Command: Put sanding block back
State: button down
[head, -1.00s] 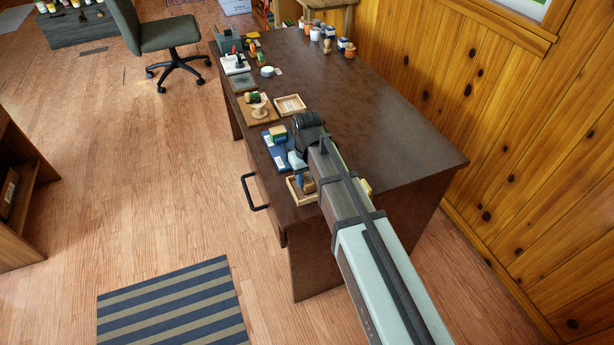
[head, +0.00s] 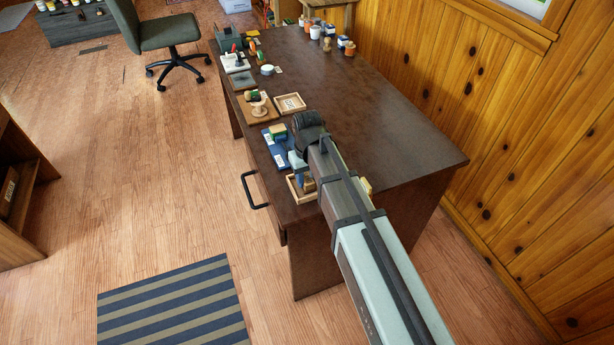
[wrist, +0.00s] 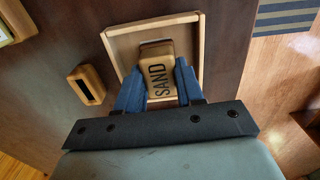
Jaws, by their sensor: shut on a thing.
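The sanding block (wrist: 158,68) is a tan block marked "SAND", in the middle of the wrist view. My gripper (wrist: 159,82) has its two blue fingers shut on the block's sides. The block is over or inside a shallow light-wood tray (wrist: 121,42); I cannot tell whether it touches the tray floor. In the head view the tray (head: 292,188) is at the desk's near left corner. My gripper (head: 300,170) and the block (head: 308,185) show there, partly hidden by my arm.
A small wooden piece with a dark slot (wrist: 87,85) lies beside the tray. A blue mat (head: 271,149) with a green-and-yellow block (head: 277,131) is just beyond, then a wooden board (head: 247,109) and another tray (head: 290,103). The desk's middle (head: 360,120) is clear.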

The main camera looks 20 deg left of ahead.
jog(key=c, duration=0.6)
grip_release()
notch_tip(320, 180, up, 14)
jog(key=s+d+f+g+h, duration=0.1)
jog(key=s+d+f, duration=0.3)
jog(key=d+f, duration=0.65)
jog(key=s+d+f+m+g, duration=0.1)
jog(key=s+d+f, duration=0.2)
jog(key=d+f, duration=0.75)
jog(key=s+d+f+g+h, duration=0.1)
jog(key=s+d+f, duration=0.3)
jog(key=d+f, duration=0.6)
jog(key=s+d+f+m+g, duration=0.1)
jog(key=s+d+f+m, duration=0.1)
jog(key=s+d+f, duration=0.2)
jog(key=s+d+f+m+g+y, duration=0.1)
jog(key=s+d+f+m, duration=0.2)
jog(key=s+f, duration=0.5)
jog(key=s+d+f+m+g+y, duration=0.1)
jog(key=s+d+f+m, duration=0.2)
jog(key=s+d+f, duration=0.2)
jog(key=shift+s+f+g, duration=0.15)
jog(key=shift+s+f, duration=0.15)
jog(key=shift+s, duration=0.3)
jog(key=shift+s+f+g, duration=0.1)
jog(key=shift+s+f, duration=0.25)
jog(key=shift+s, duration=0.3)
jog(key=shift+s+f+g, duration=0.15)
jog(key=shift+s+f, duration=0.15)
jog(key=shift+s, duration=0.3)
